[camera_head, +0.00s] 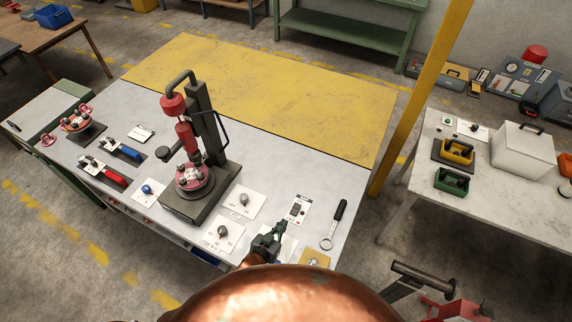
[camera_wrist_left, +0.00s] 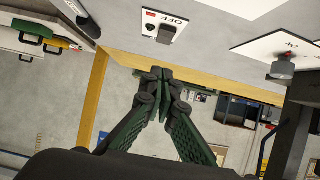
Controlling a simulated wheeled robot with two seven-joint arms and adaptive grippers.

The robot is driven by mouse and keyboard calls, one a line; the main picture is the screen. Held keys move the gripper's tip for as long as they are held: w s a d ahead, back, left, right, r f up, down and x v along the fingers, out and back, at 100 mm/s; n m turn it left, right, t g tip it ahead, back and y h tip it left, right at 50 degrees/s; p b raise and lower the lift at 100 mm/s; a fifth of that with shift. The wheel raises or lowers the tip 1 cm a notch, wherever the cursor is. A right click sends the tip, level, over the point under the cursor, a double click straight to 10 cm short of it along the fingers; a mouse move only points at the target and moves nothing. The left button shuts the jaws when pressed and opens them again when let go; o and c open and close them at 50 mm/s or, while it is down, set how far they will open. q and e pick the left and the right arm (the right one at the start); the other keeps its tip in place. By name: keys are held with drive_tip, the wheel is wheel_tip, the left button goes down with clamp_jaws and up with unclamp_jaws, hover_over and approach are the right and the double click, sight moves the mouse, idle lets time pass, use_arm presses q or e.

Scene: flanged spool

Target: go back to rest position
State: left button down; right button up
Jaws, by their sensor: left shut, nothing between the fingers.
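My left gripper (camera_head: 268,242) is low in the middle of the head view, over the near edge of the grey workbench (camera_head: 325,170). It is shut and empty. In the left wrist view its green-padded fingers (camera_wrist_left: 162,78) meet at the tips. A red flanged spool (camera_head: 192,178) sits on the base of the dark press (camera_head: 208,130), left of the gripper and apart from it. My right gripper is not in view.
Switch plates (camera_head: 243,202) lie between press and gripper. An OFF switch (camera_wrist_left: 166,32) shows in the left wrist view. A yellow post (camera_head: 420,100) stands beyond, and a second table (camera_head: 505,215) holds bins and a white box (camera_head: 522,150).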

use_arm(q)
drive_tip(key=s+a+n+g+y, duration=0.1)
drive_tip(key=s+a+n+y, duration=0.15)
drive_tip(key=a, duration=0.65)
drive_tip(key=s+a+n+g+y, duration=0.15)
drive_tip(key=s+a, duration=0.25)
drive_tip(key=a, duration=0.4)
drive_tip(key=s+a+r+g+y, duration=0.1)
drive_tip(key=s+a+r+g, duration=0.15)
drive_tip(key=s+a, duration=0.5)
drive_tip(key=s+a+r+g+y, duration=0.1)
drive_tip(key=s+a+g, duration=0.2)
drive_tip(key=s+a, duration=0.45)
wheel_tip(320, 180, down, 36)
drive_tip(key=s+d+g+b, duration=0.1)
drive_tip(key=s+d+b, duration=0.15)
drive_tip(key=b, duration=0.55)
drive_tip(key=s+f+b, duration=0.4)
drive_tip(key=s+f, duration=0.6)
drive_tip(key=f, duration=0.4)
drive_tip(key=s+f+g+b, duration=0.1)
drive_tip(key=s+f+b, duration=0.3)
drive_tip(key=s+f, duration=0.6)
wheel_tip(320, 180, down, 4)
drive_tip(key=shift+s+m+g+h, duration=0.3)
drive_tip(key=shift+m+h, duration=0.1)
